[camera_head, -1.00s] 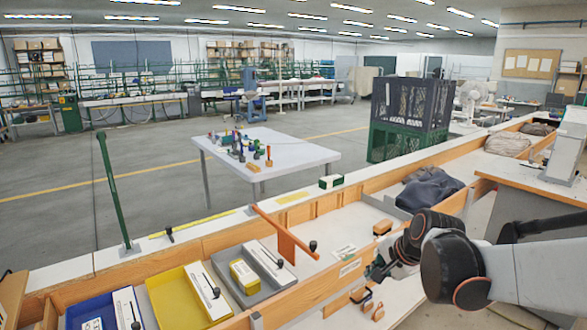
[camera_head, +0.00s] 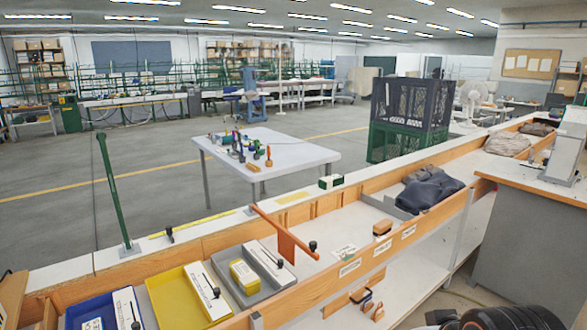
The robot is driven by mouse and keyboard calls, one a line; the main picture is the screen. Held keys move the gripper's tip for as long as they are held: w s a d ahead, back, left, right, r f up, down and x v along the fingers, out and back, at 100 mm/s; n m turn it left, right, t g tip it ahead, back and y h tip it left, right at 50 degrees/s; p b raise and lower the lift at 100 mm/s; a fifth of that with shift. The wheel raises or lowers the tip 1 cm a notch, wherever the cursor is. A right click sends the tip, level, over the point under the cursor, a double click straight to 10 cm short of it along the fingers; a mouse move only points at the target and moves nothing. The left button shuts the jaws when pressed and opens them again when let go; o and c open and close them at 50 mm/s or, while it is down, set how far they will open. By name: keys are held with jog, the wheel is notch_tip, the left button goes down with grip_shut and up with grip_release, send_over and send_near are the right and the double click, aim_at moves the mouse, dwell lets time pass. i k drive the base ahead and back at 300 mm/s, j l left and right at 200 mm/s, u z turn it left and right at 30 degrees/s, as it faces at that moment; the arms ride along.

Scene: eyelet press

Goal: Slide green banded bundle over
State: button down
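A small white bundle with dark green bands (camera_head: 331,181) lies on the white ledge behind the wooden-sided bench, right of a yellow patch. It is the only bundle with green bands that I can make out. Nothing touches it from above. My gripper is not in view; only dark rounded parts of my own arm show at the bottom right edge, well away from the bundle.
An orange bar (camera_head: 285,232) angles across the bench below the bundle. A yellow tray (camera_head: 180,305), a grey tray (camera_head: 228,281) and a blue tray (camera_head: 78,318) fill the left. A tan bundle (camera_head: 382,229) and dark cloth (camera_head: 430,189) lie to the right.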

aim_at(325, 182)
jog(key=i+l+u, duration=0.1)
jog(key=i+l, duration=0.4)
jog(key=i+l+u, duration=0.1)
jog(key=i+l, duration=1.05)
jog(key=i+l+u, duration=0.15)
jog(key=i+l, duration=0.35)
jog(key=l, duration=0.15)
jog(key=i+l+u, duration=0.1)
jog(key=i+l, duration=0.4)
jog(key=l, duration=0.15)
